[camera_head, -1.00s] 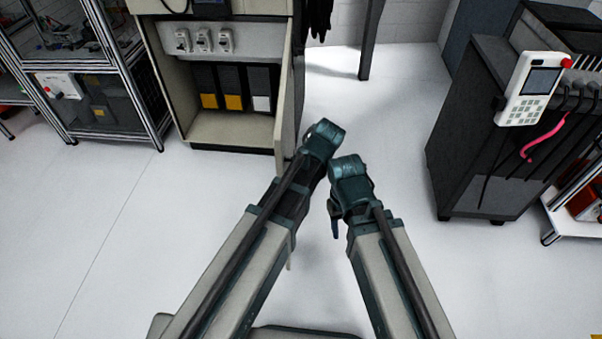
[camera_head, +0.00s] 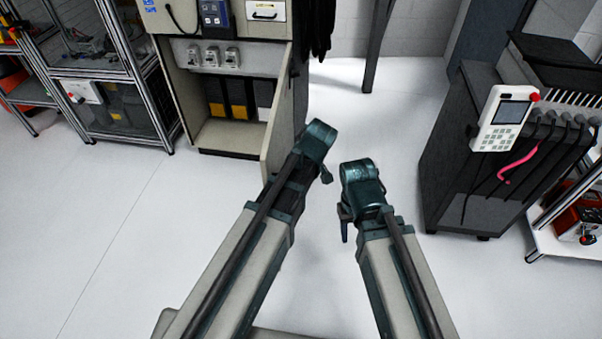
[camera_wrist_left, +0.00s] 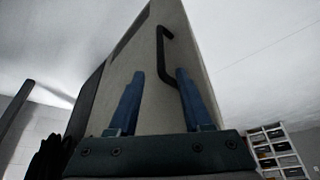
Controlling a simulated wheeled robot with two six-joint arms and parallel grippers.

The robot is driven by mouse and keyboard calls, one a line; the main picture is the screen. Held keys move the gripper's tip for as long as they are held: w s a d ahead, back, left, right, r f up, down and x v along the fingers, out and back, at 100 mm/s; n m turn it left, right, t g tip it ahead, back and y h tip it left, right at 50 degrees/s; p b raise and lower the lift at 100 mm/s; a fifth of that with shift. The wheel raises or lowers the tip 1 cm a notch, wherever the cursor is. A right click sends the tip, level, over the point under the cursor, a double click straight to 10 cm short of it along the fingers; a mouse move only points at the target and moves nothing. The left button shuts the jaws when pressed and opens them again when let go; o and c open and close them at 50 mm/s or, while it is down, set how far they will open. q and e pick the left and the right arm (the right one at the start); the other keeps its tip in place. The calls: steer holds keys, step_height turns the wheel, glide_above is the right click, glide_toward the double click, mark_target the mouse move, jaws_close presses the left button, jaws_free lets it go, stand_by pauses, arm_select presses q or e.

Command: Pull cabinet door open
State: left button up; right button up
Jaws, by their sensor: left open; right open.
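The cabinet (camera_head: 170,95) stands at the upper left in the head view. Its pale door (camera_head: 278,118) stands ajar at the cabinet's right side, swung out toward me. In the left wrist view, the door panel (camera_wrist_left: 140,65) rises ahead with a black bar handle (camera_wrist_left: 160,55). My left gripper (camera_wrist_left: 160,75) is open, its two blue fingers spread before the panel, with the handle's lower end between them; I cannot tell if they touch. In the head view its fingers are hidden by my left wrist. My right gripper (camera_head: 345,226) is open, empty and low over the floor.
The cabinet's open interior shows several dark and yellow units (camera_head: 237,98). A dark machine (camera_head: 480,150) with a white pendant (camera_head: 505,118) stands at the right. A framed rack (camera_head: 110,90) stands at the far left. The white floor between is clear.

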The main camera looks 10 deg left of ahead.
arm_select(q)
steer(key=shift+s+d+r, duration=0.1)
steer(key=shift+d+r, duration=0.05)
steer(key=shift+r, duration=0.4)
arm_select(e)
steer(key=shift+s+d+r, duration=0.15)
steer(key=shift+d+r, duration=0.3)
steer(key=shift+r, duration=0.15)
arm_select(q)
steer(key=s+d+r+m+g+h+p, duration=0.1)
steer(key=s+d+r+m+p, duration=0.1)
steer(key=s+m, duration=0.5)
steer(key=s+d+r+m+g+h+p, duration=0.1)
steer(key=s+d+r+m+g+p, duration=0.1)
steer(key=s+m, duration=0.5)
steer(key=s+d+r+p, duration=0.1)
steer(key=s+d+p, duration=0.1)
steer(key=p, duration=0.1)
steer(key=shift+d+r+p, duration=0.25)
steer(key=shift+p, duration=0.05)
arm_select(e)
step_height(320, 180, up, 7)
arm_select(q)
steer(key=shift+s, duration=0.2)
arm_select(e)
steer(key=shift+s, duration=0.1)
